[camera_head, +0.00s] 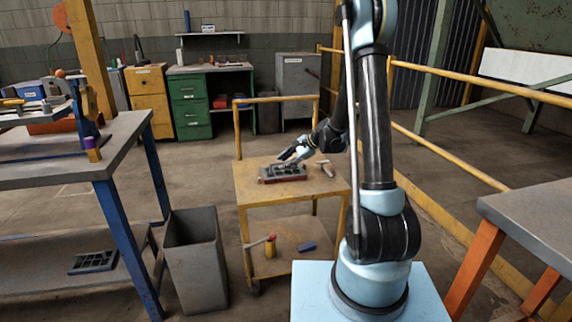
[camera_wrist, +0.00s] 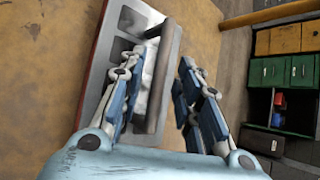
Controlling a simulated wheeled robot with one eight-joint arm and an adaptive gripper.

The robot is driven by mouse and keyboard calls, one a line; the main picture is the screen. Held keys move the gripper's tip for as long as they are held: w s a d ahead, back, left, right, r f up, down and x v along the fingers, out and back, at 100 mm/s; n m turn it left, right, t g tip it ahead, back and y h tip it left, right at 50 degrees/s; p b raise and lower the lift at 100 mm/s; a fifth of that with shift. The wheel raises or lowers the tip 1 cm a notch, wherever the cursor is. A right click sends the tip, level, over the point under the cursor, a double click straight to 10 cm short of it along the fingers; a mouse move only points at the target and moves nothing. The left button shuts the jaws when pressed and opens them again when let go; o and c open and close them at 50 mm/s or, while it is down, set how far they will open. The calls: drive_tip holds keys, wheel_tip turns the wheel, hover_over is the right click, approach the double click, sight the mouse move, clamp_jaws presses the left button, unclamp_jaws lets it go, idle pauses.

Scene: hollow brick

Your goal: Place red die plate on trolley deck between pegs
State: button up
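The red die plate (camera_head: 283,178) lies on the trolley deck (camera_head: 252,195); its rim looks red and its top is dark with recesses. In the wrist view the plate (camera_wrist: 113,48) shows a grey top, square pockets, a red left edge and a raised bar handle (camera_wrist: 166,62). My gripper (camera_head: 292,154) is over the plate. In the wrist view my gripper (camera_wrist: 160,80) is open, with its fingers apart and the handle between them, nearer the left finger. I cannot tell whether that finger touches it. I cannot make out the pegs clearly.
A small T-shaped pale object (camera_head: 326,168) lies on the deck right of the plate. The trolley's lower shelf holds a blue block (camera_head: 307,247) and a yellow-and-red item (camera_head: 270,246). A grey bin (camera_head: 195,262) stands left. Workbenches flank both sides; a dark slotted plate (camera_head: 93,262) lies low left.

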drive_tip(key=v, duration=1.1)
drive_tip(key=s+d+r+n+h, duration=0.2)
drive_tip(key=s+d+r+n, duration=0.15)
drive_tip(key=s, duration=0.65)
drive_tip(key=s+d+f+n+h, duration=0.1)
drive_tip(key=s+d+n+h, duration=0.1)
drive_tip(key=s, duration=0.7)
drive_tip(key=s+d+f+n+h, duration=0.1)
drive_tip(key=s+d+n, duration=0.3)
drive_tip(key=s, duration=0.5)
drive_tip(key=s+d+f+n+h, duration=0.2)
drive_tip(key=s+d+n+h, duration=0.1)
drive_tip(key=s+d, duration=0.4)
drive_tip(key=s+h, duration=0.1)
drive_tip(key=s, duration=0.2)
drive_tip(key=shift+g, duration=0.4)
drive_tip(key=shift+f, duration=0.1)
drive_tip(key=shift+w+f, duration=0.2)
drive_tip(key=shift+w, duration=0.25)
drive_tip(key=shift+o, duration=0.6)
